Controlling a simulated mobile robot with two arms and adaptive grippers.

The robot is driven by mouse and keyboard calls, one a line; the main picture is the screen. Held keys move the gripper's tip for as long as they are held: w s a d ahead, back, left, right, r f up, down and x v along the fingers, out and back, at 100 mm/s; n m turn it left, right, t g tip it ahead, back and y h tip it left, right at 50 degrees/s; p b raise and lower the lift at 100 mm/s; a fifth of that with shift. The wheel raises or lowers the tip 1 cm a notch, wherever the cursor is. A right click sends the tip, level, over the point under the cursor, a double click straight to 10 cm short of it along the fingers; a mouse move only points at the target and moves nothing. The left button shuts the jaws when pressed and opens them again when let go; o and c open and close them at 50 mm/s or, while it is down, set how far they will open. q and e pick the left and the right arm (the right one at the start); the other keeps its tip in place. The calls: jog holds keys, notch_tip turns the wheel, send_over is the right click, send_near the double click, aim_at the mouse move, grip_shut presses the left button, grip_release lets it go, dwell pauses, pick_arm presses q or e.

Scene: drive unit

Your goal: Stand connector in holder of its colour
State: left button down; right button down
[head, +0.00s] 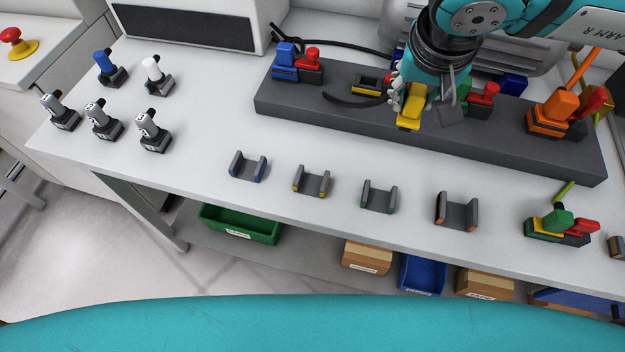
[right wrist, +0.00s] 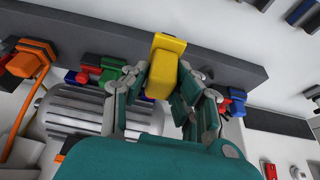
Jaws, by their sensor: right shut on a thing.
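My right gripper (head: 413,98) is shut on a yellow connector (head: 409,117) over the dark grey bar. The connector also shows between the fingers in the right wrist view (right wrist: 165,65); whether it touches the bar I cannot tell. Four small U-shaped holders stand empty in a row on the table: blue-edged (head: 248,167), yellow-edged (head: 311,182), green-edged (head: 379,197) and orange-edged (head: 457,212). A blue connector (head: 286,59) and an orange connector (head: 559,108) sit on the bar. A green connector (head: 467,88) is partly hidden by the gripper. My left gripper is not in view.
The bar (head: 290,104) runs along the back, with red levers on it. A green, yellow and red unit (head: 560,228) stands at the right front. The table between bar and holders is clear.

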jog(key=s+a+b, duration=0.3)
jog(key=a, duration=1.1)
jog(key=shift+a, duration=0.35)
jog(key=m+g+h, duration=0.1)
jog(key=m, duration=0.5)
jog(key=m+g+h, duration=0.1)
jog(key=m+g, duration=0.1)
jog(key=m, duration=0.3)
jog(key=m+g+h+b, duration=0.1)
jog(key=m+g, duration=0.1)
jog(key=m, duration=0.4)
jog(key=shift+m, duration=0.3)
